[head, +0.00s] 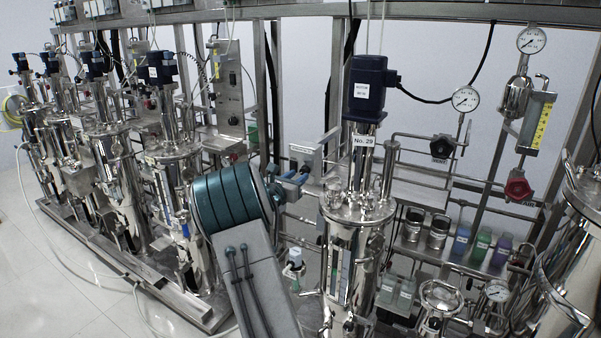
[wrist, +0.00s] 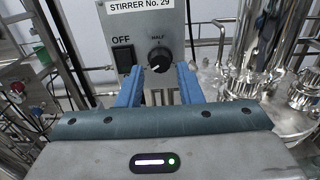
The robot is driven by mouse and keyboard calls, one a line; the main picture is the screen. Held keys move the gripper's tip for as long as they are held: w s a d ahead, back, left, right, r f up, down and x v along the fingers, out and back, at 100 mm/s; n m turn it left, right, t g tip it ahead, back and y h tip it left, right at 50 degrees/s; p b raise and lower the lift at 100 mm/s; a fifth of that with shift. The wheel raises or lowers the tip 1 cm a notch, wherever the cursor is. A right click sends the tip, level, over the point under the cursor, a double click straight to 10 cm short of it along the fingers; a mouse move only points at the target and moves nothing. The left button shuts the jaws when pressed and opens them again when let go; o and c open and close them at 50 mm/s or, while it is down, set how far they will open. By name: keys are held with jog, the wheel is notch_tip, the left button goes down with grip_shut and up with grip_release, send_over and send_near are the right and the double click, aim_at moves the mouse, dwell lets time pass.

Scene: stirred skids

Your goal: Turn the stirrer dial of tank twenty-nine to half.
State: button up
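The stirrer panel (wrist: 180,25) in the wrist view is grey and reads "STIRRER No. 29". Its round black dial (wrist: 159,59) sits at the panel's middle, with the word HALF printed above it. I cannot read clearly where the dial points. My gripper (wrist: 160,76) is open, its two blue fingers apart just below the dial and pointing towards it; I cannot tell whether they touch it. In the head view my gripper (head: 292,181) is at the panel (head: 308,153), whose dial face is hidden there. Tank No. 29 (head: 352,245) stands right of my arm.
A black rocker switch (wrist: 123,60) marked OFF lies left of the dial. Other steel tanks (head: 112,170) stand in a row at left. Pipes, pressure gauges (head: 465,99) and a red valve knob (head: 517,187) are at right.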

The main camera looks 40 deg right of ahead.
aim_at(304, 171)
jog(key=shift+x, duration=1.25)
jog(key=c, duration=0.7)
jog(key=shift+f+b, duration=0.1)
jog(key=shift+b, duration=0.25)
